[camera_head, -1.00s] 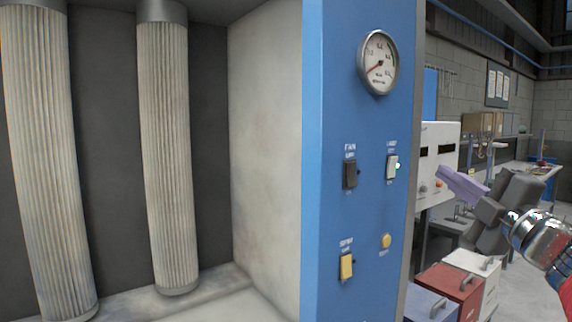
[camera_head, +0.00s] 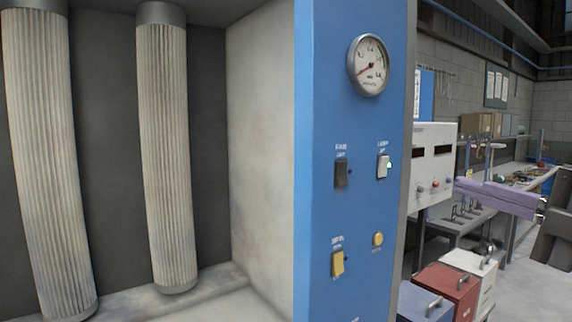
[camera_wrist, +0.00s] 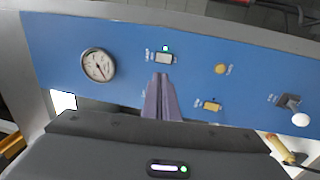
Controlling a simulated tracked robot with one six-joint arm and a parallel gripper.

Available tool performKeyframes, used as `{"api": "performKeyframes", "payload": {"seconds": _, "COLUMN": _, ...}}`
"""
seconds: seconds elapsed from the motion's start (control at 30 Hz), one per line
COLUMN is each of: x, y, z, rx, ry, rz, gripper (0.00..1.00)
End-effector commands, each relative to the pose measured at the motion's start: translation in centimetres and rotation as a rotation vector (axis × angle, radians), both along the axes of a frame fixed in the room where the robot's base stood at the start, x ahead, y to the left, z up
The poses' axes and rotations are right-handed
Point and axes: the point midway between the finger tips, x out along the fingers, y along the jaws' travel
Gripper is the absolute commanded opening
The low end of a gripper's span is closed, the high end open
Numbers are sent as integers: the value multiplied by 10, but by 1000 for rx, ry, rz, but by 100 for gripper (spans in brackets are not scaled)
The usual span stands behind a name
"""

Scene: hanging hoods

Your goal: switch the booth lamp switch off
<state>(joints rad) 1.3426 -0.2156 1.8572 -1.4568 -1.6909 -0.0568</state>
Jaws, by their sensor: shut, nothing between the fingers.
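The blue panel (camera_head: 352,215) has a white switch (camera_head: 382,166) with a lit green light at its right edge, and a dark switch (camera_head: 341,174) to its left. My gripper (camera_head: 460,186) is shut and empty, right of the panel in the head view. In the wrist view its lavender fingers (camera_wrist: 160,80) point at the panel, tips just below the white switch (camera_wrist: 163,58) in the picture. Contact cannot be told. The dark switch is not visible there, probably behind the fingers.
The panel also bears a gauge (camera_head: 368,65), a yellow switch (camera_head: 338,263) and a yellow button (camera_head: 378,239). A black-based lever with a white knob (camera_wrist: 300,119) shows in the wrist view. Red (camera_head: 447,288) and white boxes stand low at the right, before a workbench.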

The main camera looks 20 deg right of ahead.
Motion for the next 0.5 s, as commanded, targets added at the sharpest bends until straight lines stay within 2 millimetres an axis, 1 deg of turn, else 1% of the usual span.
{"api": "performKeyframes", "payload": {"seconds": 0.13, "x": 2, "y": 0, "z": 0, "rx": 0, "ry": 0, "rz": -1, "gripper": 0}}
{"api": "performKeyframes", "payload": {"seconds": 0.27, "x": 8, "y": 3, "z": 1, "rx": -1, "ry": 0, "rz": 0, "gripper": 0}}
{"api": "performKeyframes", "payload": {"seconds": 0.5, "x": 30, "y": 11, "z": 4, "rx": 0, "ry": 0, "rz": 1, "gripper": 0}}
